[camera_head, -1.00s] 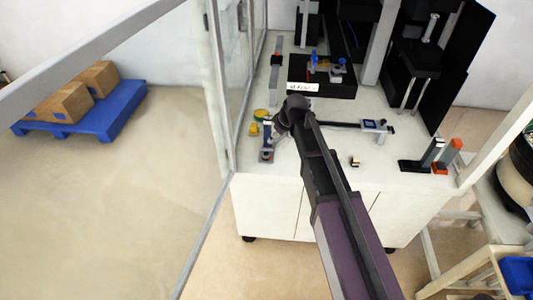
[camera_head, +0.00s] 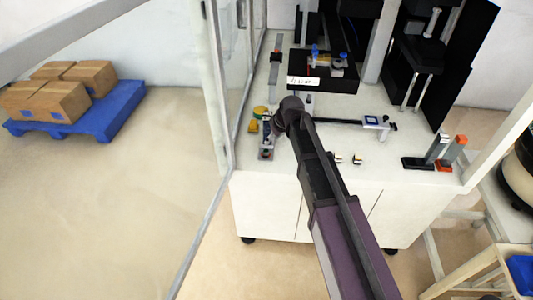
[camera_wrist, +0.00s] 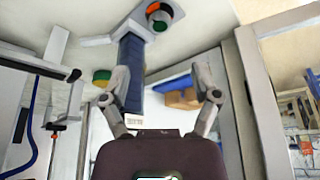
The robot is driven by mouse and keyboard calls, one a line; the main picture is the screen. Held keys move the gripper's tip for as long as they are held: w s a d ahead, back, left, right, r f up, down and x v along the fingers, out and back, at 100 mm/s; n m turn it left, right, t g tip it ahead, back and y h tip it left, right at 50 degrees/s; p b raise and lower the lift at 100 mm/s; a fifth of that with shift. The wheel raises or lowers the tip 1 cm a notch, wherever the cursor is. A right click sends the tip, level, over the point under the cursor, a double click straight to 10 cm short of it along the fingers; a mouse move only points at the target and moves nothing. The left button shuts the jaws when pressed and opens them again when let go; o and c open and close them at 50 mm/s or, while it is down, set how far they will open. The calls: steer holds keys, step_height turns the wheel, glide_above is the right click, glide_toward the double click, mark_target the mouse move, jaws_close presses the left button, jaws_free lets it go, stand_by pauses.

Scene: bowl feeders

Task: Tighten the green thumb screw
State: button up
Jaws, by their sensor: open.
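In the head view my wrist is over the table's left side, close to the post; the fingertips are hard to make out there.
A black fixture (camera_head: 330,77) with blue-topped parts stands at the back. Small brass-coloured parts (camera_head: 357,159) lie right of my arm. A grey device with a blue screen (camera_head: 373,121) is farther right. A glass panel with a frame (camera_head: 221,90) borders the table's left.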

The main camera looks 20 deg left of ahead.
mark_target(266, 151)
steer(key=shift+b+x, duration=4.15)
steer(key=shift+x, duration=0.65)
jaws_close()
